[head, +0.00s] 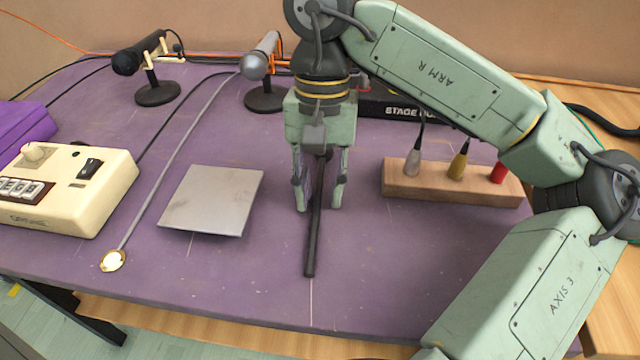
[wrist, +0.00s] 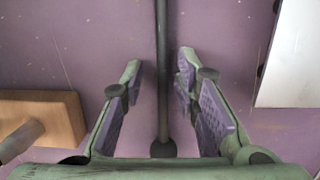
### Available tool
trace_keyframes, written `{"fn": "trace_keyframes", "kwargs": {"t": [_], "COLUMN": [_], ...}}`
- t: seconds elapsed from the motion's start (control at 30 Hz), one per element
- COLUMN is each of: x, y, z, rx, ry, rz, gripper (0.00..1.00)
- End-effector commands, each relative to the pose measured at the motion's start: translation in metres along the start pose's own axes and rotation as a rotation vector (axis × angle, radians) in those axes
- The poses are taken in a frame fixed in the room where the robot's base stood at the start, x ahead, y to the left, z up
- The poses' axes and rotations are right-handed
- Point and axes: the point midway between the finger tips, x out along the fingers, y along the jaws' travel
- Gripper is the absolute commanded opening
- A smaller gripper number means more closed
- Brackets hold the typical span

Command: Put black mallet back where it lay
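The black mallet (head: 312,240) lies on the purple table, its shaft pointing toward the front edge. In the wrist view its dark shaft (wrist: 163,70) runs between my fingers and its round head is low in the picture. My gripper (head: 319,205) points down over the mallet, fingers on either side of the shaft. In the wrist view my gripper (wrist: 160,62) is open, with a gap between each finger and the shaft. The mallet's far end is partly hidden by my gripper in the head view.
A grey metal plate (head: 212,200) lies to the left and a wooden block (head: 450,187) with grey, yellow and red plugs to the right. A cream box (head: 80,190) and two microphones on stands (head: 155,94) (head: 265,98) are farther left and behind. The table front is clear.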

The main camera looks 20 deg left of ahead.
Motion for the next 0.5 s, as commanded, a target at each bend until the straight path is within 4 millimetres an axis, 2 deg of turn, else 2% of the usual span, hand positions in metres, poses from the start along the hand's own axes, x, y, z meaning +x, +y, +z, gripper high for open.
{"fn": "trace_keyframes", "kwargs": {"t": [0.33,0.5], "x": [-0.003,-0.025], "y": [0.0,0.0], "z": [0.0,-0.001], "rx": [0.0,0.003], "ry": [0.001,0.003], "rz": [0.0,0.0], "gripper": [0.31,0.31]}}
